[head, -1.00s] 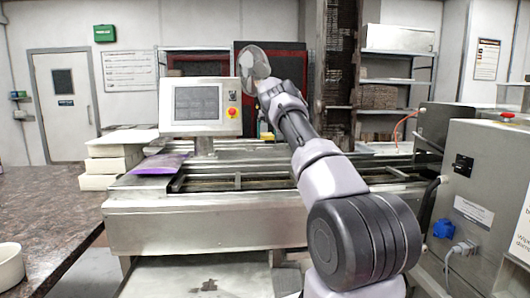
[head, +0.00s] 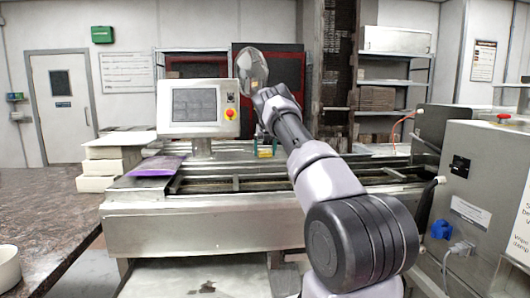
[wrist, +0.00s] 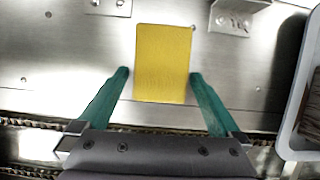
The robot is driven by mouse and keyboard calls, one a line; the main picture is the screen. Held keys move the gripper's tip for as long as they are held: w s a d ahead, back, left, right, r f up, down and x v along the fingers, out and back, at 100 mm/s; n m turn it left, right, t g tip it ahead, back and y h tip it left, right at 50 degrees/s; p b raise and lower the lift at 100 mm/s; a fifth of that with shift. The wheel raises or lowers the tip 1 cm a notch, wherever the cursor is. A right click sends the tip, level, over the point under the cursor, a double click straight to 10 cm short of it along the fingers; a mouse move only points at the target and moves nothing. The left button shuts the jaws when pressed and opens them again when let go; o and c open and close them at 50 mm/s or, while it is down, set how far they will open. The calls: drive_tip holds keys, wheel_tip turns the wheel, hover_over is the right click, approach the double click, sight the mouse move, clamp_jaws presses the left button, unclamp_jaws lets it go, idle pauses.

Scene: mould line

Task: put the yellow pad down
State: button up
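The yellow pad (wrist: 163,62) is a flat rectangle seen from above in the wrist view, lying against a bare metal surface (wrist: 75,55). My gripper (wrist: 160,73) has two green fingers, one on each side of the pad's near part. A gap shows between the left finger and the pad, and the right finger is very close to its edge. The fingers are spread and do not clamp the pad.
A control screen (head: 194,106) stands left of my arm. A purple packet (head: 157,166) and stacked pale blocks (head: 103,166) lie left of it. A grey cabinet (head: 475,150) stands at right. The wrist view shows a white-rimmed bin (wrist: 288,135) at right and metal brackets (wrist: 235,14) at the top.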

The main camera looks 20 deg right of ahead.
drive_tip(key=s+a+r+n+t+y, duration=0.15)
drive_tip(key=s+r+n, duration=0.25)
drive_tip(key=s+r, duration=0.6)
drive_tip(key=s+a+r+n+g, duration=0.1)
drive_tip(key=s+a+r+n, duration=0.35)
drive_tip(key=r, duration=0.85)
drive_tip(key=s+a+r+n+t+y, duration=0.1)
drive_tip(key=s+a+r+n, duration=0.15)
drive_tip(key=s, duration=0.35)
drive_tip(key=s+a+r+n, duration=0.2)
drive_tip(key=s+n, duration=0.1)
drive_tip(key=s, duration=0.3)
drive_tip(key=s+a+r+n+t+y, duration=0.1)
drive_tip(key=s+a+r+n, duration=0.15)
drive_tip(key=s, duration=0.35)
drive_tip(key=s+a+f+n, duration=0.3)
drive_tip(key=s+n, duration=0.3)
drive_tip(key=s, duration=0.3)
drive_tip(key=s+a+f+n, duration=0.3)
drive_tip(key=s+n, duration=0.3)
drive_tip(key=s, duration=0.3)
drive_tip(key=s+a+f+n, duration=0.3)
drive_tip(key=s+a+n, duration=0.2)
drive_tip(key=s, duration=0.4)
drive_tip(key=shift+n, duration=0.75)
drive_tip(key=shift+a+r, duration=0.1)
